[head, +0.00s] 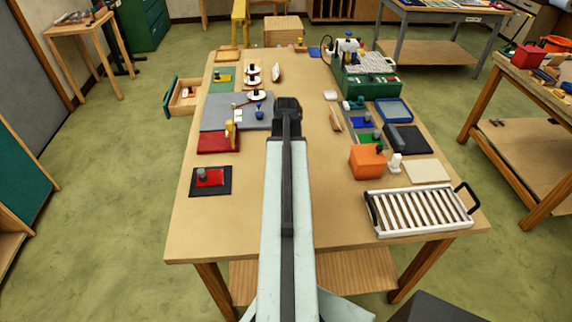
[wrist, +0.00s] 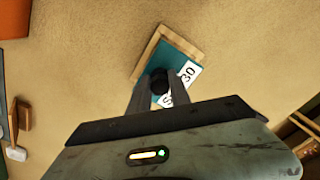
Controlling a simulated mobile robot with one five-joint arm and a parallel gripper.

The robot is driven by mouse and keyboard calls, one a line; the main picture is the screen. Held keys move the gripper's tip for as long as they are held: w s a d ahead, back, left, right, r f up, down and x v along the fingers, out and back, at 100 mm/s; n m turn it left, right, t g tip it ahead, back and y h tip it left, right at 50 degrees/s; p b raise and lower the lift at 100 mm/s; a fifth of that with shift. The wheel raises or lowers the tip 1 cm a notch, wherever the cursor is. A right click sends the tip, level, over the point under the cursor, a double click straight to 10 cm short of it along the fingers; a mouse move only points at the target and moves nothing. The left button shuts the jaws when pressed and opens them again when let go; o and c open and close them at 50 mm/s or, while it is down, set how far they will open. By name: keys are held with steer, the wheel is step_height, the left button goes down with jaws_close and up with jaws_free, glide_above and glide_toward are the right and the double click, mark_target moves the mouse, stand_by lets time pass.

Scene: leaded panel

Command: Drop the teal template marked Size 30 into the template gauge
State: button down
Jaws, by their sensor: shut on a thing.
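The teal template (wrist: 177,61) shows in the wrist view, with a white label reading "30" and a partly hidden first part. A black knob (wrist: 158,80) stands on it. My gripper (wrist: 157,88) is shut on this knob. A pale wooden border (wrist: 150,50) runs along the template's upper edges; I cannot tell whether it belongs to the template or to the gauge, nor the height above the table. In the head view my gripper (head: 288,107) is over the middle of the table, and my arm hides the template. I cannot identify the gauge for certain there.
On the table (head: 300,225), a grey board (head: 222,112) and red box (head: 217,141) lie left of my gripper. A wooden piece (head: 335,119) lies close on its right. An orange box (head: 367,162) and white rack (head: 420,211) stand front right. The front middle looks clear.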

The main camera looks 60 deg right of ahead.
steer(key=shift+f+b, duration=1.75)
steer(key=shift+f, duration=0.4)
steer(key=shift+f, duration=0.1)
steer(key=shift+f+b, duration=0.35)
steer(key=shift+b, duration=0.05)
steer(key=shift+f+b, duration=0.5)
steer(key=shift+b, duration=0.05)
steer(key=c, duration=1.1)
jaws_free()
steer(key=shift+r, duration=0.1)
step_height(320, 180, up, 8)
steer(key=p, duration=0.8)
